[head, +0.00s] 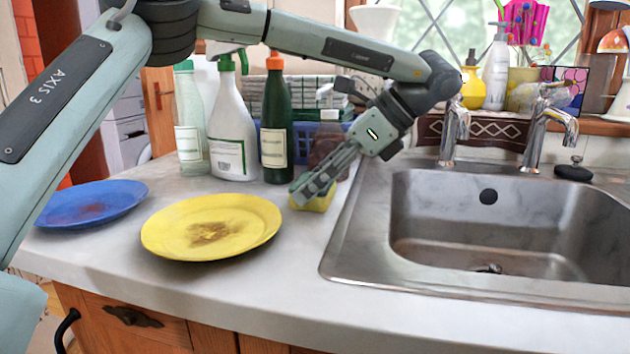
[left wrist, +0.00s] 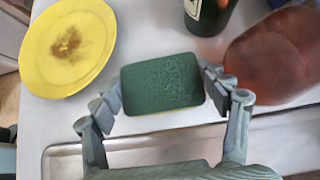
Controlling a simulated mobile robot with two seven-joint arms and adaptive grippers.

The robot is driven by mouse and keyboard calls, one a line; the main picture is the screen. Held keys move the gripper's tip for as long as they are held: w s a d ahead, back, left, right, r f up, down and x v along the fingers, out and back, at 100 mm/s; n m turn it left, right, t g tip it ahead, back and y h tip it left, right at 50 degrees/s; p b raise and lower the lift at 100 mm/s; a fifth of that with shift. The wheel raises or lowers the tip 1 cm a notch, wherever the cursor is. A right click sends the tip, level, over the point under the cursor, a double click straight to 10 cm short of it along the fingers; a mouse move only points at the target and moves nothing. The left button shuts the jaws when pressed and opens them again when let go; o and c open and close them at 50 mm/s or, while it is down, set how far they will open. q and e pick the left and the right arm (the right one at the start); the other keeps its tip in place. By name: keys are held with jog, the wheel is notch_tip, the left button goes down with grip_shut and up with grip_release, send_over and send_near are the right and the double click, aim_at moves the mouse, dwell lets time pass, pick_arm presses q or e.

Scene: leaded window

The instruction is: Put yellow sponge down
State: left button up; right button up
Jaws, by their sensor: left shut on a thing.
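The yellow sponge (head: 318,200) shows in the head view at the fingertips of my left gripper (head: 312,187), between the yellow plate and the sink. In the left wrist view the sponge (left wrist: 162,85) shows its dark green scouring side, with a thin yellow edge below. The fingers of my left gripper (left wrist: 165,88) press on its two short ends, so the gripper is shut on it. The sponge is at or just above the counter; I cannot tell whether it touches. Part of it is hidden behind the fingers in the head view. My right gripper is not in view.
A soiled yellow plate (head: 250,215) and a soiled blue plate (head: 125,192) lie on the counter (head: 250,300) to the left. Several bottles, including a dark green one (head: 277,130), stand behind. The empty steel sink (head: 500,225) is right. The counter front is clear.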

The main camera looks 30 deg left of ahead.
pick_arm(q)
jog(key=o, duration=0.5)
jog(key=shift+c, duration=0.2)
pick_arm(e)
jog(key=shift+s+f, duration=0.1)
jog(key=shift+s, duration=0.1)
pick_arm(q)
jog(key=shift+d+r, duration=0.2)
jog(key=shift+r, duration=0.05)
jog(key=p+v, duration=0.2)
jog(key=v, duration=0.9)
jog(key=shift+d, duration=0.15)
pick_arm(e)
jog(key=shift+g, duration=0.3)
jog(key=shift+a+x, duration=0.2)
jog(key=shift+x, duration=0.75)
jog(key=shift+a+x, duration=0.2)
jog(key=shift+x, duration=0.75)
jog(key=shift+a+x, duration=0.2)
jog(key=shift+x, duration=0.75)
pick_arm(q)
jog(key=shift+w+r, duration=0.1)
jog(key=shift+r, duration=0.05)
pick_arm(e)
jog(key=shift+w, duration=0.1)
